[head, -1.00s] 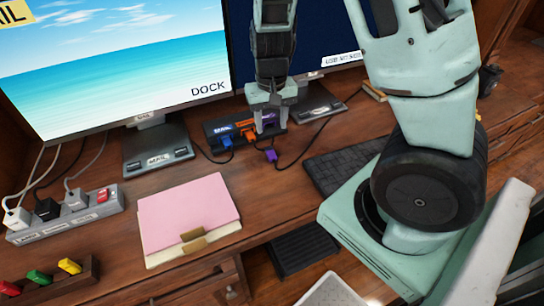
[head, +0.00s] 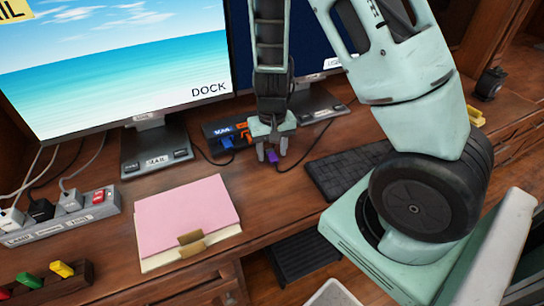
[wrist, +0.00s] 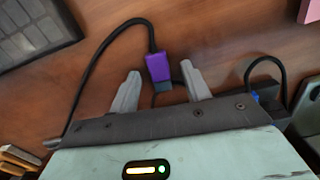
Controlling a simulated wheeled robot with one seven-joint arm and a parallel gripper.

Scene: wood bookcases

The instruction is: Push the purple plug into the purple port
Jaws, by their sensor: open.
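The purple plug (head: 272,156) lies on the desk on a black cable. In the wrist view the purple plug (wrist: 158,67) lies between and just beyond my fingertips, with its dark end toward my gripper. My gripper (head: 272,157) is open and empty, pointing down over the plug; it also shows in the wrist view (wrist: 161,75). I cannot tell whether a finger touches the plug. The dock (head: 211,129) stands behind my gripper with a blue plug (head: 228,142) and an orange plug in it. The purple port is hidden behind my gripper and arm.
A black keyboard (head: 343,172) lies to the right of the plug. A pink folder (head: 187,219) lies at the front left. Two monitors stand at the back on dark bases (head: 156,152). A power strip (head: 62,221) is at the far left. Bare desk lies between folder and keyboard.

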